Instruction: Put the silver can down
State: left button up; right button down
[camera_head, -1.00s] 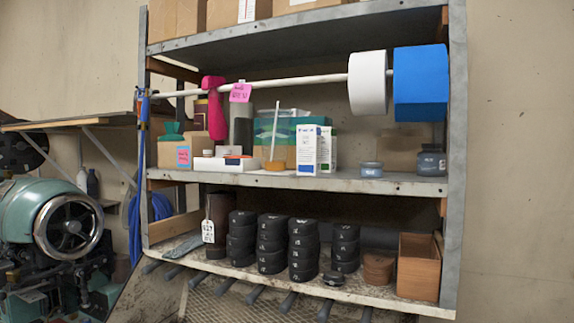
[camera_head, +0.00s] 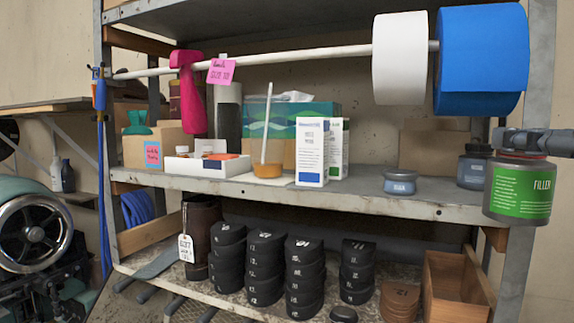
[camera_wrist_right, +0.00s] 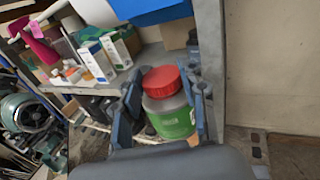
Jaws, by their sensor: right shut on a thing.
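The silver can (camera_head: 517,190) is a grey can with a green FILLER label and a red lid. It hangs at the right edge of the head view, in front of the shelf unit's right post. My right gripper (camera_head: 530,143) is shut on it near the lid. In the right wrist view the can (camera_wrist_right: 168,112) is between the two fingers of my right gripper (camera_wrist_right: 165,95). It looks upright and is held in the air, clear of the middle shelf (camera_head: 350,200). My left gripper is not in view.
On the middle shelf stand a small blue-grey tin (camera_head: 400,182), a dark jar (camera_head: 473,168), white boxes (camera_head: 312,152) and an orange cup (camera_head: 267,168). A blue roll (camera_head: 482,60) and a white roll (camera_head: 399,58) hang above. Bare shelf shows around the small tin.

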jog(key=shift+s+d+r, duration=0.1)
jog(key=shift+s+r, duration=0.15)
jog(key=shift+s, duration=0.3)
jog(key=shift+w+r, duration=0.1)
jog(key=shift+w, duration=0.25)
jog(key=w+p, duration=0.2)
jog(key=w, duration=0.3)
jog(key=w+p, duration=0.2)
jog(key=w, duration=0.4)
jog(key=w+d+f+p, duration=0.1)
jog(key=w+p, duration=0.1)
jog(key=w, duration=0.4)
jog(key=shift+w, duration=0.25)
jog(key=shift+w+f, duration=0.1)
jog(key=shift+f, duration=0.2)
jog(key=shift+s, duration=0.3)
jog(key=shift+f, duration=0.2)
jog(key=c, duration=0.8)
grip_release()
jog(key=shift+w, duration=0.15)
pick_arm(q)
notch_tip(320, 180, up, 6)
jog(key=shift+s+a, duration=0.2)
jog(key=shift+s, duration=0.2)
pick_arm(e)
jog(key=shift+o, duration=0.2)
